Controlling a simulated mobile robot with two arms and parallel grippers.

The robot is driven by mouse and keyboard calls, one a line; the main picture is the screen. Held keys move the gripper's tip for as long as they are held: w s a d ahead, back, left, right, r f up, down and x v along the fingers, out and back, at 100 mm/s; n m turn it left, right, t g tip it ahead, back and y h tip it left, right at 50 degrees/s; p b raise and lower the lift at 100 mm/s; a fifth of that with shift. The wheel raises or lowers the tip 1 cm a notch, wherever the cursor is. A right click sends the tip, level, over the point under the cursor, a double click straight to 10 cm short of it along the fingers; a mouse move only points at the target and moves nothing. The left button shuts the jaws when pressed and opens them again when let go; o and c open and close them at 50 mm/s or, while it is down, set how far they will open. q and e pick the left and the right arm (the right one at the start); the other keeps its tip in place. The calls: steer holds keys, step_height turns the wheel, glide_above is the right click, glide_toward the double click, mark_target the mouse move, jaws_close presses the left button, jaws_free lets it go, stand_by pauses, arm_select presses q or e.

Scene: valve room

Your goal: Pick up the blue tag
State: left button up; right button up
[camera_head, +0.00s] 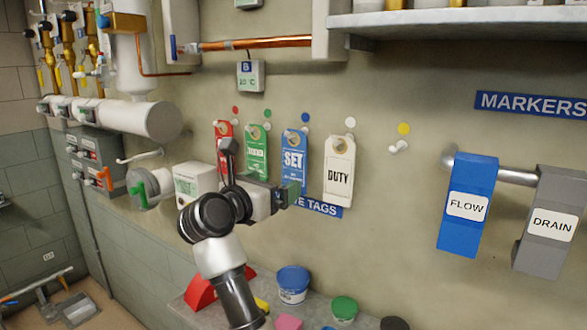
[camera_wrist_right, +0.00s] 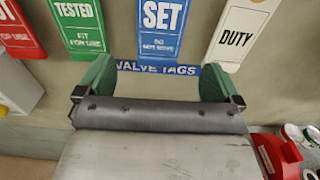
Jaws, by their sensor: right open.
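The blue tag (camera_head: 294,160) reads SET and hangs on the wall between a green tag (camera_head: 256,152) and a white DUTY tag (camera_head: 339,170). In the right wrist view the blue tag (camera_wrist_right: 159,25) is at the top centre, straight ahead of my right gripper. My right gripper (camera_head: 293,194) is near the lower end of the blue tag in the head view. In the wrist view its two green fingers (camera_wrist_right: 159,82) stand wide apart with nothing between them. They appear below the tag; I cannot tell the gap to the wall. My left gripper is not in view.
A red tag (camera_head: 223,135) hangs left of the green one. A VALVE TAGS label (camera_head: 322,208) is under the tags. A shelf below holds a blue tub (camera_head: 293,285) and a green-lidded tub (camera_head: 344,309). FLOW (camera_head: 467,190) and DRAIN (camera_head: 551,205) markers hang at right.

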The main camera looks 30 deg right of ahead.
mark_target(293, 175)
steer(key=p+x, duration=0.1)
steer(key=x, duration=0.4)
steer(key=shift+s, duration=0.1)
steer(key=p+x, duration=0.3)
steer(key=x, duration=0.2)
steer(key=shift+f+p, duration=0.1)
steer(key=shift+p, duration=0.25)
steer(key=shift+d+f, duration=0.15)
steer(key=shift+d, duration=0.05)
steer(key=shift+a, duration=0.2)
steer(key=shift+c, duration=0.5)
steer(key=c, duration=0.9)
